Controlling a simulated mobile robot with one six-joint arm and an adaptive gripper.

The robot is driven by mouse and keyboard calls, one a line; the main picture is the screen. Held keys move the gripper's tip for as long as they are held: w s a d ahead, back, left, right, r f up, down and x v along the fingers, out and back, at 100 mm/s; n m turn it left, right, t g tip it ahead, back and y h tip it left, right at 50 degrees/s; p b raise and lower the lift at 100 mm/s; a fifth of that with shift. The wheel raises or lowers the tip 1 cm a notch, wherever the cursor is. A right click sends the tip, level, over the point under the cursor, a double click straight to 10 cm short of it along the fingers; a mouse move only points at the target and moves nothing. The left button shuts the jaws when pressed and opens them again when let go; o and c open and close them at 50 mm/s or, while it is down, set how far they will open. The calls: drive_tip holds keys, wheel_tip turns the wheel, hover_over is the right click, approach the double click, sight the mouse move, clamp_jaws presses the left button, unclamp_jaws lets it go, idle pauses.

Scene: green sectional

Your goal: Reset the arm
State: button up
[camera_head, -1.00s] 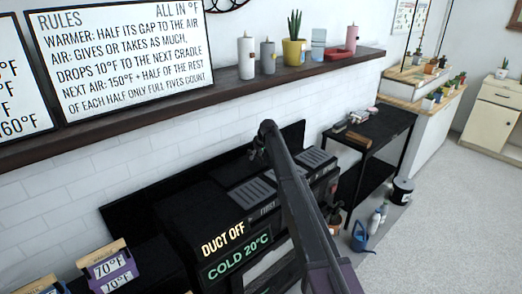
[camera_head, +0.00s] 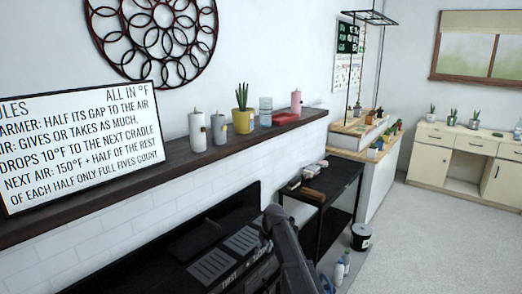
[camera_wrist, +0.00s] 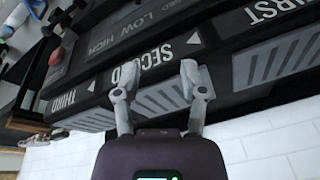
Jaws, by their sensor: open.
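My gripper (camera_wrist: 158,78) is open and empty in the wrist view, its two grey fingers apart. Behind the fingers is a black machine (camera_wrist: 110,55) with grey slotted cradles, labelled FIRST, SECOND and THIRD. The machine also shows in the head view (camera_head: 185,248) at the bottom, partly hidden by my arm. The dark arm rises from the bottom edge there, and its end is over the machine's right part. The fingers are too small to make out in the head view.
A dark wall shelf (camera_head: 180,158) holds candles, a yellow plant pot (camera_head: 243,121) and a rules sign (camera_head: 85,150). A black side table (camera_head: 330,190) stands right of the machine, with a bucket (camera_head: 361,236) on the floor. The floor (camera_head: 430,245) at right is open.

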drive_tip(key=s+d+r+m+p, duration=0.1)
drive_tip(key=s+d, duration=0.4)
drive_tip(key=s, duration=0.4)
drive_tip(key=s+d+r+m+g+h+p, duration=0.1)
drive_tip(key=s+d, duration=0.4)
drive_tip(key=s, duration=0.5)
drive_tip(key=s+d+r+m+h+p, duration=0.1)
drive_tip(key=s+d+m, duration=0.2)
drive_tip(key=s+d, duration=0.3)
drive_tip(key=s, duration=0.3)
drive_tip(key=shift+s+g, duration=0.3)
